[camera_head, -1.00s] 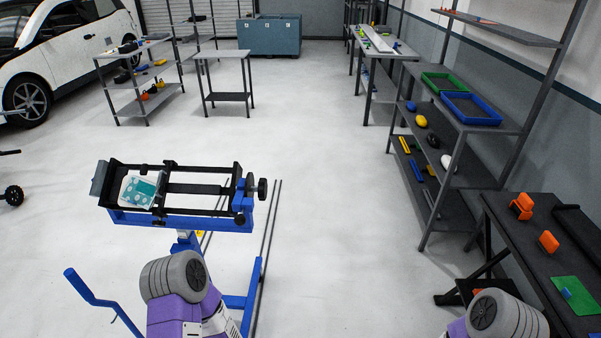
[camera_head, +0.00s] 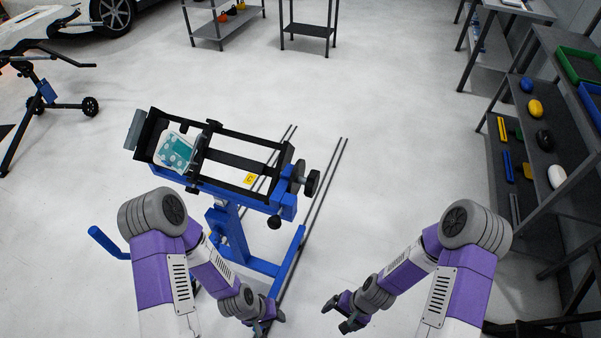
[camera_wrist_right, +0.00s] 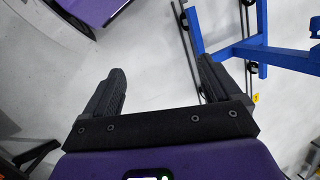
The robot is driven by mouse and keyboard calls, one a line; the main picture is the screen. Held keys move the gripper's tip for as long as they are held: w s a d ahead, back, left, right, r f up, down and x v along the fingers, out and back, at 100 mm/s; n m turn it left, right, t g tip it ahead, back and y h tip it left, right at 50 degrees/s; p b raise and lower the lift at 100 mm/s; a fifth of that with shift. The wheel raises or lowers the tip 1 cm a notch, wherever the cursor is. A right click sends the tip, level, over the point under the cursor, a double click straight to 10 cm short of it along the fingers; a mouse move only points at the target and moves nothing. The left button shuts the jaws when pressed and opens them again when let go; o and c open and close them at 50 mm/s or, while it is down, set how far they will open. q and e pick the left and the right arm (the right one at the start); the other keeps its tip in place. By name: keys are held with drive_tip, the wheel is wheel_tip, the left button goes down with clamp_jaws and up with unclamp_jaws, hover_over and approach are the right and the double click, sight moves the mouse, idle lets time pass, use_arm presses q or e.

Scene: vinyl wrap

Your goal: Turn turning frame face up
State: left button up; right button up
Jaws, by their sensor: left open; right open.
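The turning frame (camera_head: 245,141) is a black rectangular frame on a blue stand (camera_head: 236,235), left of centre in the head view. It looks slightly tilted. A white and teal panel (camera_head: 173,150) sits at its left end; I cannot tell which face is up. A black round knob (camera_head: 312,183) is at its right end. My left gripper (camera_head: 264,325) is open and empty, low in front of the stand and apart from the frame. My right gripper (camera_head: 336,316) is open and empty to its right; its spread fingers show in the right wrist view (camera_wrist_right: 160,66).
A blue handle (camera_head: 105,242) sticks out left of the stand. Dark rails (camera_head: 315,210) lie on the floor to its right. Shelving (camera_head: 525,150) with coloured parts stands at the right. A wheeled stand (camera_head: 48,100) is at the far left. The floor between frame and shelving is clear.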

drive_tip(key=shift+o, duration=0.5)
drive_tip(key=w+a+r+m+y, duration=0.1)
drive_tip(key=w+r+m+y, duration=0.1)
drive_tip(key=w+r+m, duration=0.1)
drive_tip(key=shift+w+a+r+m+g+p, duration=0.25)
drive_tip(key=shift+w+r+m+g+p, duration=0.25)
drive_tip(key=shift+w, duration=0.55)
drive_tip(key=m+t+y+p, duration=0.2)
drive_tip(key=m+t+y, duration=0.5)
drive_tip(key=y, duration=0.4)
approach(316, 184)
drive_tip(key=x, duration=0.8)
drive_tip(key=b+x, duration=0.1)
drive_tip(key=x, duration=0.1)
drive_tip(key=shift+w+a+f, duration=0.2)
drive_tip(key=shift+a+f, duration=0.1)
drive_tip(key=shift+c, duration=0.3)
drive_tip(key=shift+d+m, duration=0.1)
drive_tip(key=shift+m, duration=0.2)
drive_tip(key=c, duration=1.2)
